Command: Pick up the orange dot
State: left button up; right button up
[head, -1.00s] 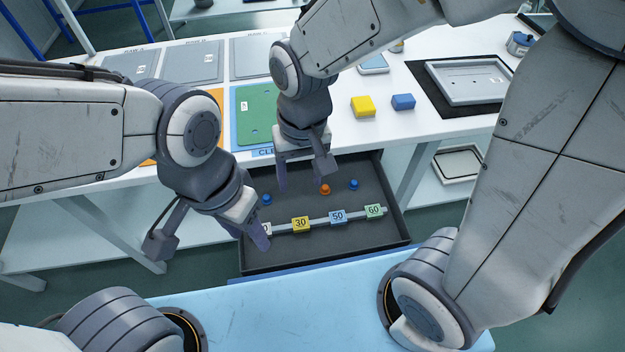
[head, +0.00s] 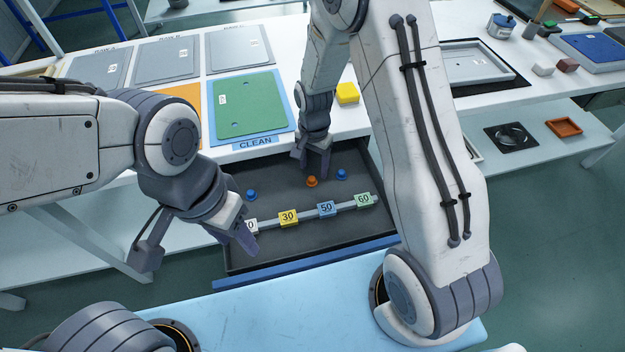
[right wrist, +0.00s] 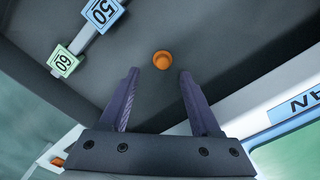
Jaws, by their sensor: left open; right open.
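The orange dot (head: 312,181) is a small round knob standing on the floor of the dark grey drawer (head: 280,255), between two blue dots. In the right wrist view the orange dot (right wrist: 162,60) lies just beyond and between my fingertips. My right gripper (head: 312,165) is open and empty, close above the drawer at the orange dot's far side; it also shows in the right wrist view (right wrist: 160,78). My left gripper (head: 205,250) is open and empty over the drawer's left edge.
Blue dots (head: 251,195) (head: 342,174) stand on either side. The green panel (head: 250,104) and yellow block (head: 347,93) lie on the white table behind.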

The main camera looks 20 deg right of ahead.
aim_at(312, 178)
jog(key=f, duration=0.4)
jog(key=shift+a+f, duration=0.2)
jog(key=shift+f, duration=0.05)
jog(key=shift+c, duration=0.3)
grip_shut()
jog(key=shift+r, duration=0.15)
